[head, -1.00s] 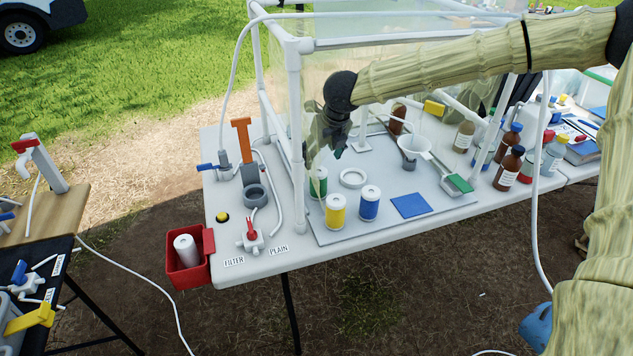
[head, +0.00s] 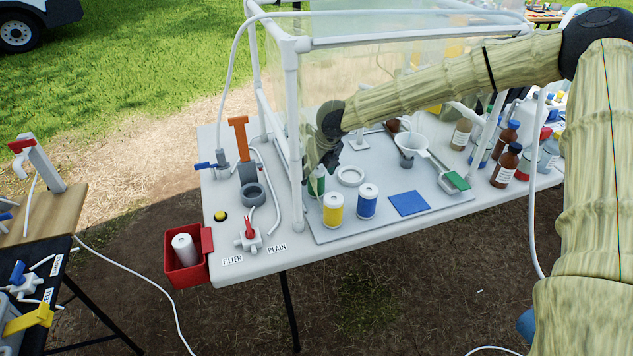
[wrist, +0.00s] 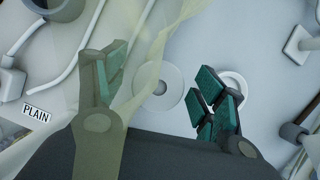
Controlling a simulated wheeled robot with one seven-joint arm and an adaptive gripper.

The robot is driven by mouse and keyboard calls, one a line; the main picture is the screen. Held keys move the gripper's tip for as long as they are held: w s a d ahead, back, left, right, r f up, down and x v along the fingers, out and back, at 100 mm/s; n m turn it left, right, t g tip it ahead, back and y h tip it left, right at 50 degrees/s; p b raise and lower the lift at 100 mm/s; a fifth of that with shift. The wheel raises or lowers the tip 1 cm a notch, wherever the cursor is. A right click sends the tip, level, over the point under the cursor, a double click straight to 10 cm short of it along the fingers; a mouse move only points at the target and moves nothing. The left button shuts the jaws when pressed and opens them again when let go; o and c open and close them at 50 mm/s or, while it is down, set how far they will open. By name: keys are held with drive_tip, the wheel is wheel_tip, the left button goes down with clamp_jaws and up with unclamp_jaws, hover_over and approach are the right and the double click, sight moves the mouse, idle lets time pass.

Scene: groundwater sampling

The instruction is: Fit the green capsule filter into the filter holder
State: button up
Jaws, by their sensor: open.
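The green capsule filter (head: 316,183) stands upright on the grey mat, behind and left of the yellow capsule, partly hidden by my gripper. My gripper (head: 325,160) is above it, pointing down. In the wrist view my gripper (wrist: 155,80) is open, with the capsule's pale round top (wrist: 158,88) below and between the fingers; they do not appear to touch it. The filter holder, a grey ring (head: 252,195) below an orange lever, is to the left and looks empty. Part of a grey ring, probably the holder, shows at the wrist view's top left.
Yellow (head: 333,210) and blue (head: 367,201) capsules stand close by, with a white ring (head: 351,176) behind. A clear plastic sheet on a white pipe frame (head: 292,130) hangs near my gripper and lies between it and the holder. A red bin (head: 187,262) hangs at the left.

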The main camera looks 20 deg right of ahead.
drive_tip(key=shift+c, duration=0.2)
drive_tip(key=c, duration=1.1)
drive_tip(key=shift+r, duration=0.1)
